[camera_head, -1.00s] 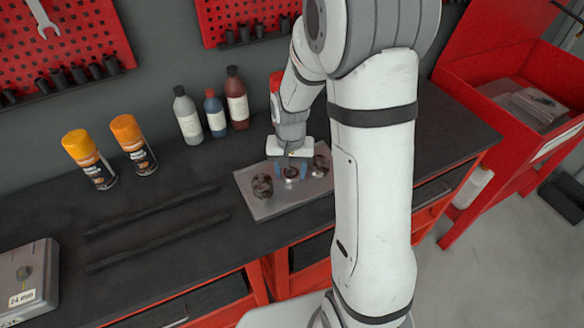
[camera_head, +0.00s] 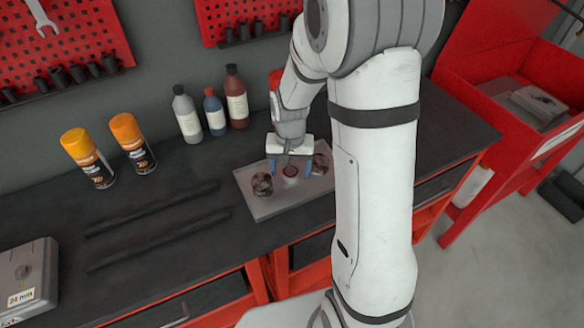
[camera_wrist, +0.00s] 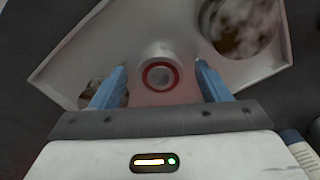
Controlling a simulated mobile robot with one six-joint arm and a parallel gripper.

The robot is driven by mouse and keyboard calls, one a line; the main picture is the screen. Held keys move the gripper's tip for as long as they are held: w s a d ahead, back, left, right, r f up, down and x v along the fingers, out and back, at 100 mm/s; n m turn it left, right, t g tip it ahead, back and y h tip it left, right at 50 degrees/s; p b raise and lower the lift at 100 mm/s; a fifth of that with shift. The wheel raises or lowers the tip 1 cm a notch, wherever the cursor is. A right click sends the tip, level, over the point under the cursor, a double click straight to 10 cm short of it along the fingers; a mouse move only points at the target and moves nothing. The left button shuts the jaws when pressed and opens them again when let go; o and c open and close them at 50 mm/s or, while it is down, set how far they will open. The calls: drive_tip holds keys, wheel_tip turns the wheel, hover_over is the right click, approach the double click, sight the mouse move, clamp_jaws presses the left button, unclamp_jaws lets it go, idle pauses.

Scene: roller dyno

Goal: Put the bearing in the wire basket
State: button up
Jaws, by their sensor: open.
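A small pale round part with a red ring, which looks like the bearing (camera_head: 290,172), sits near the middle of a shallow grey tray (camera_head: 268,208) on the bench. It also shows in the wrist view (camera_wrist: 159,76). My gripper (camera_head: 290,166) is open, its blue fingers spread to either side of the ringed part; in the wrist view the fingertips (camera_wrist: 161,66) stand apart from it with nothing between them held. I cannot make out a wire basket for certain.
Two brown mottled round items (camera_head: 262,184) lie on the tray, one each side of the ringed part. Several bottles (camera_head: 237,98) and two orange-capped cans (camera_head: 133,143) stand behind. Two dark bars (camera_head: 160,225) lie left. A red cart (camera_head: 500,75) stands right.

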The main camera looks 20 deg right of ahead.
drive_tip(key=r, duration=0.4)
drive_tip(key=r+b, duration=0.1)
drive_tip(key=r, duration=0.1)
drive_tip(key=shift+s+d+r, duration=0.25)
drive_tip(key=shift+r, duration=0.1)
drive_tip(key=s+r+n+t, duration=0.1)
drive_tip(key=s+r, duration=0.6)
drive_tip(key=shift+s+n+t, duration=0.3)
drive_tip(key=shift+s, duration=0.05)
drive_tip(key=shift+o, duration=0.5)
drive_tip(key=s+r+n+t, duration=0.1)
drive_tip(key=s+r+n, duration=0.1)
drive_tip(key=s, duration=0.6)
drive_tip(key=shift+s+d+r, duration=0.15)
drive_tip(key=shift+s+r, duration=0.1)
drive_tip(key=shift+s, duration=0.1)
drive_tip(key=n+g+p, duration=0.1)
drive_tip(key=n+g, duration=0.2)
drive_tip(key=n, duration=0.2)
approach(292, 169)
drive_tip(key=shift+s+f, duration=0.15)
drive_tip(key=shift+s, duration=0.15)
drive_tip(key=shift+w+f, duration=0.2)
drive_tip(key=shift+f, duration=0.4)
drive_tip(key=f, duration=0.2)
drive_tip(key=f+p, duration=0.1)
drive_tip(key=f, duration=0.4)
drive_tip(key=shift+s+a+p, duration=0.25)
drive_tip(key=shift+s+p, duration=0.05)
drive_tip(key=shift+p, duration=0.1)
